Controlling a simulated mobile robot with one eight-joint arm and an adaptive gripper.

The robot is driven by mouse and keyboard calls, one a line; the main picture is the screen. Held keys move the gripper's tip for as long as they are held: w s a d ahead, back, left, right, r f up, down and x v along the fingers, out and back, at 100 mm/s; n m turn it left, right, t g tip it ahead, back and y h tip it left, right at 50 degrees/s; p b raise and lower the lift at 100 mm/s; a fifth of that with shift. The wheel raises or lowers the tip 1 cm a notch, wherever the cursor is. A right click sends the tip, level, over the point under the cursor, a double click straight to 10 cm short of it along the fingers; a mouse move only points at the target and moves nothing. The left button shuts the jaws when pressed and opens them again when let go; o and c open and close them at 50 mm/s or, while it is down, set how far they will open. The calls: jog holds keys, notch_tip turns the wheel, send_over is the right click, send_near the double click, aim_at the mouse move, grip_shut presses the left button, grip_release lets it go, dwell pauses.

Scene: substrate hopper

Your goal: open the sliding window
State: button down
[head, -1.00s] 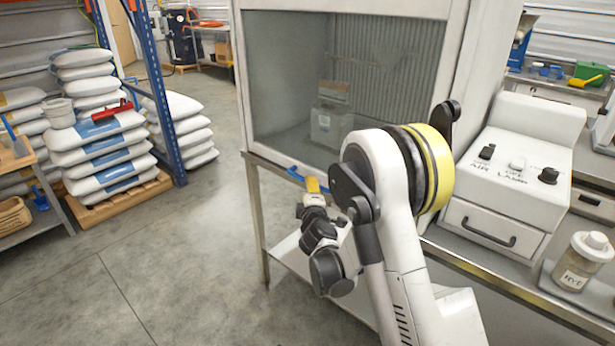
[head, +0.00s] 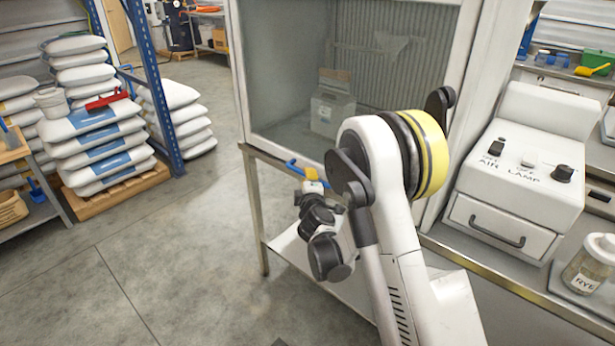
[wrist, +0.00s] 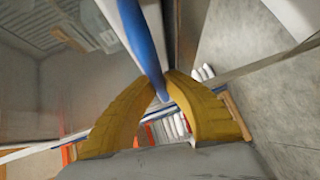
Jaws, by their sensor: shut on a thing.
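The sliding window (head: 290,75) is a large clear pane in a white frame on the front of a cabinet. It looks down, with its lower edge near the cabinet's bottom rail. A blue bar handle (head: 293,166) sits along that lower edge. My gripper (head: 312,175) is at the handle, with yellow fingers. In the wrist view the fingers of my gripper (wrist: 167,82) close around the blue handle (wrist: 143,40), which runs between the tips. My arm hides the right part of the lower frame and of the handle.
A control box (head: 525,170) with switches and a drawer stands right of the cabinet, near a jar labelled RYE (head: 590,268). A grey box (head: 330,112) is behind the pane. Stacked white sacks (head: 95,130) stand at left. The floor (head: 170,260) before the cabinet is clear.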

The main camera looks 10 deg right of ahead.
notch_tip(320, 180, up, 50)
jog(key=p, duration=2.8)
jog(key=shift+r, duration=0.25)
jog(key=c, duration=1.4)
grip_release()
jog(key=shift+w+d+f, duration=0.1)
jog(key=s, duration=0.4)
jog(key=s+a+r, duration=0.1)
jog(key=s, duration=0.7)
jog(key=shift+a+r, duration=0.35)
jog(key=shift+a, duration=0.05)
